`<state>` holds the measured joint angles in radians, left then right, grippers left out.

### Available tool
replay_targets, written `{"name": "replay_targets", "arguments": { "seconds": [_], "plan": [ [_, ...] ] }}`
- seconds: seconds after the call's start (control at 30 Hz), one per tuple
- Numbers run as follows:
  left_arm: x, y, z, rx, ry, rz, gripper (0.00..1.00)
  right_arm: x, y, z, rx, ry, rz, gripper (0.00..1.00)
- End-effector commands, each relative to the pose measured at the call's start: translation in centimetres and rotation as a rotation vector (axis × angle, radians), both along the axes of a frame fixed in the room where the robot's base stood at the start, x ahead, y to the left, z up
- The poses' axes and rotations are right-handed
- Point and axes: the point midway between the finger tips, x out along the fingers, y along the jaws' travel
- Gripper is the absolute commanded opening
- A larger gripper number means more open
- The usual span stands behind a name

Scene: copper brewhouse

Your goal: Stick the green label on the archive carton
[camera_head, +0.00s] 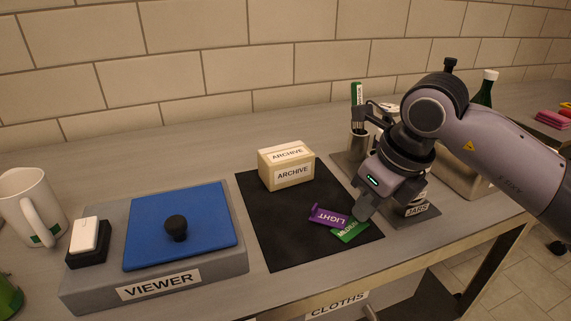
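The archive carton (284,175) is a small cream box marked ARCHIVE on its front and top. It stands at the back of a black mat (283,235). The green label (349,233) lies on the mat's right part, partly under a purple label (328,216) marked LIGHT. My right gripper (364,208) points down at the right end of the green label, close to it or touching it. Its body hides part of that end, and I cannot tell whether its fingers are open or shut. My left gripper is not in view.
A grey VIEWER box (155,285) with a blue top (200,215) and black knob stands left of the mat. A white mug (28,205) is at far left. A cup (357,148) holding a green item stands behind my gripper. The mat's front left is clear.

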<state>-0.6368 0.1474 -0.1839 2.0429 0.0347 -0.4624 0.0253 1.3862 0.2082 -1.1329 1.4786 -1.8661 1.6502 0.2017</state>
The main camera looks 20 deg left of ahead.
Motion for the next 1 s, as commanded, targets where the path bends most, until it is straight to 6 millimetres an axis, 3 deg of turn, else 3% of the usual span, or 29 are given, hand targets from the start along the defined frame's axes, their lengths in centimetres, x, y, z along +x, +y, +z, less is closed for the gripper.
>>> {"name": "replay_targets", "arguments": {
  "seconds": [1.0],
  "plan": [
    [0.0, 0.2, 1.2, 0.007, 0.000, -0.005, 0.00, 0.4, -0.5, 2.0, 0.000, 0.000, 0.000, 0.00]
  ]
}}
